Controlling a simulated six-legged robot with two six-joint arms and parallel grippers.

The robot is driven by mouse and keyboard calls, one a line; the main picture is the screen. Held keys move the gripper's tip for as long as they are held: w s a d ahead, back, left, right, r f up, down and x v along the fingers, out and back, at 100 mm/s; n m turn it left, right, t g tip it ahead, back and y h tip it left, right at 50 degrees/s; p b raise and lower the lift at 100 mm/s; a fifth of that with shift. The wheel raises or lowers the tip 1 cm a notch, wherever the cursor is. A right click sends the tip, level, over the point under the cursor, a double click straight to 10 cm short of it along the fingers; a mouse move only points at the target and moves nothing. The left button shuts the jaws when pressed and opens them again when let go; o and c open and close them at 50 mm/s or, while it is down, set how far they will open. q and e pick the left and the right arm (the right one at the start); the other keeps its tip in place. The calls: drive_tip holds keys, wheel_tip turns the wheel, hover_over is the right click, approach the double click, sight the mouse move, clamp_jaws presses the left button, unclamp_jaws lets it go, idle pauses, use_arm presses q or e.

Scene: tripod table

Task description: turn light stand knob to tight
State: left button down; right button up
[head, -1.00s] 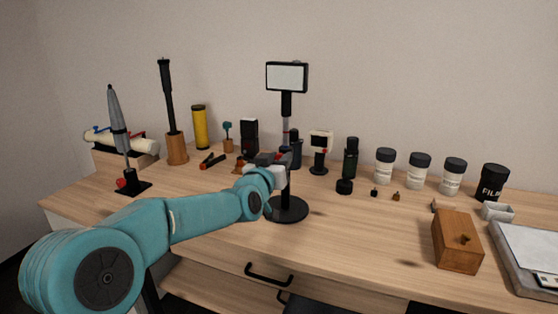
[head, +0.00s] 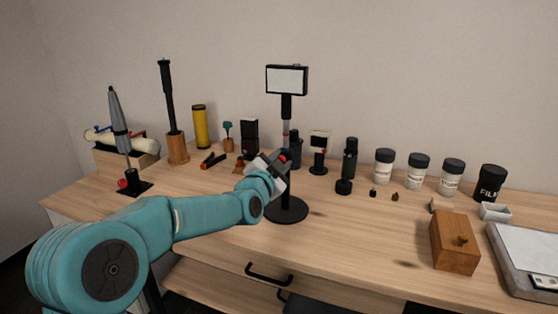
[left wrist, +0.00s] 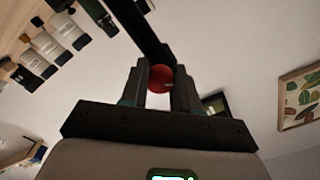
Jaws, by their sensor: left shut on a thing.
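The light stand has a white rectangular panel (head: 287,80) on top, a slim pole and a round black base (head: 286,210) flat on the table. Its red knob (left wrist: 161,78) shows in the left wrist view, between the two fingers of my left gripper (left wrist: 160,90). The dark pole (left wrist: 143,28) runs just beyond the knob. In the head view my left gripper (head: 280,161) is at the pole's middle, tilted, and shut on the knob. The gripper hides part of the pole there. My right gripper is not in view.
A wooden box (head: 455,241) and a scale (head: 528,262) are at the right. Several white-labelled jars (head: 418,172) stand along the back. A grey light on a black base (head: 120,122) and a yellow tube (head: 200,127) stand left. The table's front middle is clear.

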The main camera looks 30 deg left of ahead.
use_arm(q)
drive_tip(key=m+p, duration=0.1)
drive_tip(key=m, duration=0.4)
drive_tip(key=shift+m, duration=0.3)
drive_tip(key=shift+m+p, duration=0.4)
drive_tip(key=shift+m, duration=1.9)
drive_tip(key=c, duration=0.8)
unclamp_jaws()
drive_tip(key=shift+s, duration=0.1)
drive_tip(key=v, duration=1.6)
drive_tip(key=shift+s, duration=0.1)
drive_tip(key=shift+f, duration=0.1)
